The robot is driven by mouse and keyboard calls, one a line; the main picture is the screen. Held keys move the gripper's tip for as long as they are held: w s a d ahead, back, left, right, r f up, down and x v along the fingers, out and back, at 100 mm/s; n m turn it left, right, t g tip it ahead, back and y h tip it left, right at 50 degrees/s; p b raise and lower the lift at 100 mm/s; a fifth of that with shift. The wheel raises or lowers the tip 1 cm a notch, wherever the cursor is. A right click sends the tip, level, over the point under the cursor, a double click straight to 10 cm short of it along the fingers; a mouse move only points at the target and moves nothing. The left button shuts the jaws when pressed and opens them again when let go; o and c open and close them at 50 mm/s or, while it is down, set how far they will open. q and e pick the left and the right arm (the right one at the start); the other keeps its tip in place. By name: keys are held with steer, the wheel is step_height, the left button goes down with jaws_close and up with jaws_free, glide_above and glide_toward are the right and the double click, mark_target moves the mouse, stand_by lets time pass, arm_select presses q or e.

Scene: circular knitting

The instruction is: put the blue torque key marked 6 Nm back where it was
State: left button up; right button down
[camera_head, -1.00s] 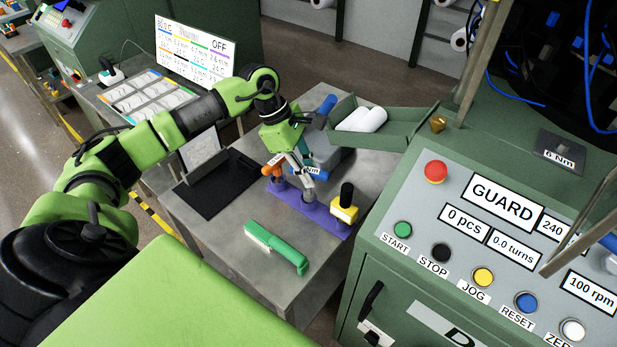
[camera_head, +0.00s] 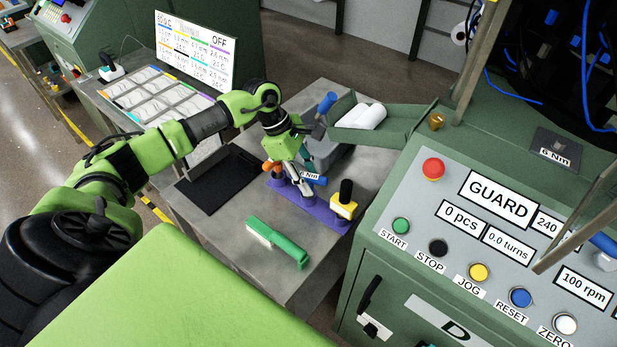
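The blue torque key (camera_head: 318,180), with a white "6 Nm" label, is at the purple rack (camera_head: 327,217) on the grey side table. Its handle shows, but its lower part is hidden by my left gripper (camera_head: 303,187). The gripper's fingers point down at the key and overlap it. I cannot tell whether they are closed on it or whether the key is fully seated. My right gripper is not in view.
A green-handled brush (camera_head: 278,243) lies in front of the rack. A black tray (camera_head: 215,183) is to the left. A green bin (camera_head: 400,125) with white rolls is behind. The machine panel (camera_head: 450,180) is to the right, with a "6 Nm" plate (camera_head: 556,150) above it.

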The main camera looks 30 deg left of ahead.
arm_select(q)
steer(key=shift+r, duration=0.15)
steer(key=shift+a+r, duration=0.15)
steer(key=shift+r, duration=0.05)
steer(key=b+v, duration=0.3)
steer(key=v, duration=0.7)
steer(key=shift+s+r, duration=0.1)
steer(key=shift+r, duration=0.25)
steer(key=shift+a+r, duration=0.2)
steer(key=shift+r, duration=0.2)
steer(key=shift+s, duration=0.1)
